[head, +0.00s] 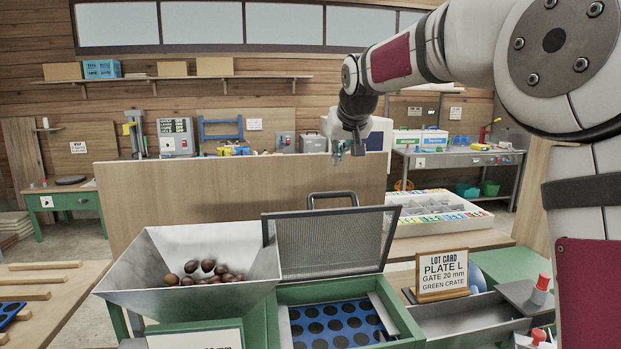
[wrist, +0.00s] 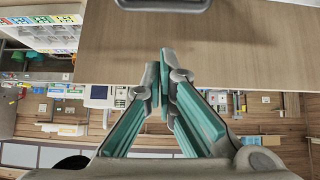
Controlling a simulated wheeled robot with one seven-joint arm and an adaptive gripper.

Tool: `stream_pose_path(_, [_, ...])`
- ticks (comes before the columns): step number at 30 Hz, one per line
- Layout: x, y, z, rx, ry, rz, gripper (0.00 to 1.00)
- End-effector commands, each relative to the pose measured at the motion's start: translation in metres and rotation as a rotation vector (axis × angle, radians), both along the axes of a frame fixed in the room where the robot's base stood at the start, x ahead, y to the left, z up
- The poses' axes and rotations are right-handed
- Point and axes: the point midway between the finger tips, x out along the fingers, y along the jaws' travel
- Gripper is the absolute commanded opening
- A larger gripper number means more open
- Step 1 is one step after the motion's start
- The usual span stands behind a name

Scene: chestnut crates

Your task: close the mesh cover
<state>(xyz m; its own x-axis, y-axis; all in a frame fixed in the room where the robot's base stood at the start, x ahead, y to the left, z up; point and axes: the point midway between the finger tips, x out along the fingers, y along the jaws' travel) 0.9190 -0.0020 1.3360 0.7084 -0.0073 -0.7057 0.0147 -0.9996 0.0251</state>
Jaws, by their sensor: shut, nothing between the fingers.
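The mesh cover (head: 325,243) stands open, nearly upright, at the back of a green box (head: 402,318). It is a dark-framed mesh panel. A dark handle (head: 333,196) shows just above its top edge, and what looks like the same handle shows at the top of the wrist view (wrist: 165,4). Inside the box lies a blue plate with dark round holes (head: 335,322). My gripper (head: 346,152) is above and behind the cover, apart from it. In the wrist view my gripper (wrist: 164,88) has its fingertips together with nothing between them.
A metal hopper (head: 205,255) with several chestnuts stands left of the cover. A lot card (head: 442,275) stands to the right, by a metal trough (head: 460,318). A wooden panel (head: 240,195) rises behind. A tray of colored compartments (head: 435,212) lies behind right.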

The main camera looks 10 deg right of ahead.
Motion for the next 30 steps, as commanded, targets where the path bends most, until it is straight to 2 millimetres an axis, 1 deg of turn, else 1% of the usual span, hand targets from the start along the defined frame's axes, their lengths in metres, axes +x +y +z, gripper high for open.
stream_pose_path(1, [0.011,-0.003,0.0,0.009,-0.011,-0.003,0.0])
stream_pose_path(3, [0.02,-0.005,0.001,0.016,-0.022,-0.005,0.0])
stream_pose_path(8, [0.032,-0.006,-0.005,0.022,-0.029,-0.005,0.0])
stream_pose_path(11, [0.042,-0.005,-0.013,0.022,-0.029,-0.005,0.0])
stream_pose_path(18, [0.073,-0.005,-0.043,0.022,-0.029,-0.005,0.0])
stream_pose_path(26, [0.101,-0.004,-0.07,0.02,-0.028,-0.004,0.0])
stream_pose_path(30, [0.085,-0.005,-0.072,0.02,-0.03,-0.006,0.0])
